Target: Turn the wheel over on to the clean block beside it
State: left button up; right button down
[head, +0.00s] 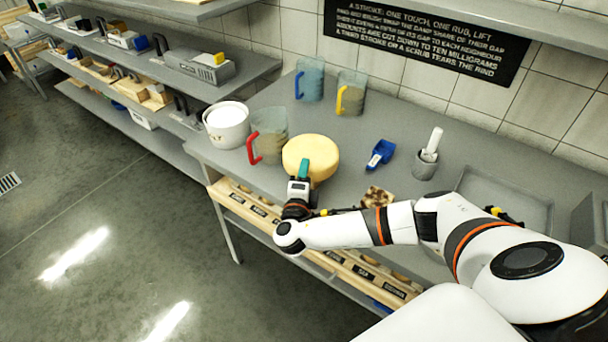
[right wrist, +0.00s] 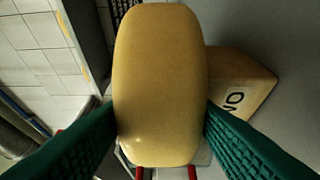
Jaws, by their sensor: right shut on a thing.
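The pale yellow cheese wheel (head: 312,150) is over the front part of the bench in the head view. My right gripper (head: 303,172) is on its near side. In the right wrist view the wheel (right wrist: 160,85) shows edge-on between the two green fingers, which are shut on it. A wooden-coloured block (right wrist: 243,85) with dark lettering lies beside and partly behind the wheel there. I cannot pick this block out in the head view. Whether the wheel touches the block or the bench is hidden. My left gripper is not in view.
A red-handled jug (head: 270,130) stands close left of the wheel, with a white tub (head: 227,125) beyond it. Blue-handled (head: 310,78) and yellow-handled (head: 351,95) jugs stand behind. A blue scoop (head: 381,154), grey mortar (head: 424,166) and mottled brown piece (head: 377,197) lie right.

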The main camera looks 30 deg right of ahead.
jog(key=c, duration=0.6)
grip_release()
